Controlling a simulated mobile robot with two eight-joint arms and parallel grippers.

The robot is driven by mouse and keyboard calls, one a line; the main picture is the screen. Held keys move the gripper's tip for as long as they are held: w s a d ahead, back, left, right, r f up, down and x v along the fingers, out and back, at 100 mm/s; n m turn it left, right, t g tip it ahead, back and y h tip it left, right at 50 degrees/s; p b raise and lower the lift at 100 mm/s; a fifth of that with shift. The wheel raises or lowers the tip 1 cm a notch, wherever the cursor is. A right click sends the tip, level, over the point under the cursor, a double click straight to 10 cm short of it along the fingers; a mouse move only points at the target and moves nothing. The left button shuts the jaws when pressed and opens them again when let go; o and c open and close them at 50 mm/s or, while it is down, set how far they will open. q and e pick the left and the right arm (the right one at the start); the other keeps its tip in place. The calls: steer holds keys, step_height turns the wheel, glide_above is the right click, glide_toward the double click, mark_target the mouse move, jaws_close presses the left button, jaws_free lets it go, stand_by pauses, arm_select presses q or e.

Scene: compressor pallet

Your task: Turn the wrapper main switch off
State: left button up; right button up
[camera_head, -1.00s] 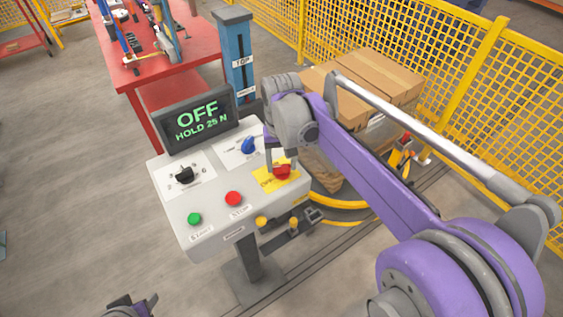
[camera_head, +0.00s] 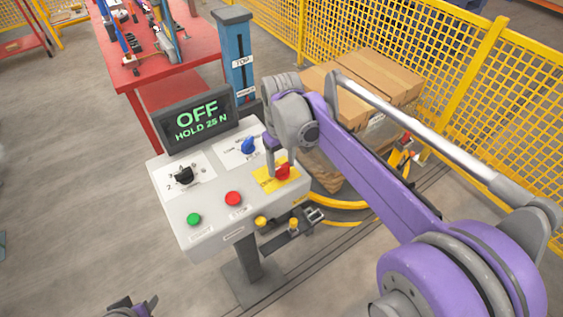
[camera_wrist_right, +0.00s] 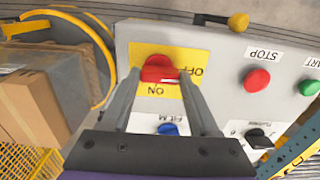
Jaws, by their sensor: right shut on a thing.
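The red main switch (camera_head: 283,172) sits on a yellow plate at the right end of the grey control panel (camera_head: 215,215). In the wrist view its red handle (camera_wrist_right: 159,72) lies roughly crosswise, between the fingertips, on the yellow plate marked ON and OFF. My right gripper (camera_head: 281,165) reaches down from above and is shut on this handle; a finger hides part of it in the head view. The panel's display (camera_head: 197,119) reads "OFF HOLD 25 N". Part of my left gripper (camera_head: 132,308) shows at the bottom edge; its jaws cannot be judged.
The panel also carries a blue knob (camera_head: 248,146), a black knob (camera_head: 184,175), a red stop button (camera_head: 233,198) and a green start button (camera_head: 194,219). Boxes (camera_head: 375,80) stand behind my right arm, before a yellow mesh fence (camera_head: 400,30). A red table (camera_head: 165,65) is behind.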

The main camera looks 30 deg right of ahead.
mark_target(282, 166)
steer(key=o, duration=1.4)
steer(key=shift+c, duration=0.2)
steer(key=shift+r, duration=0.1)
step_height(282, 166, up, 11)
steer(key=shift+f+p, duration=0.2)
steer(key=shift+p, duration=0.15)
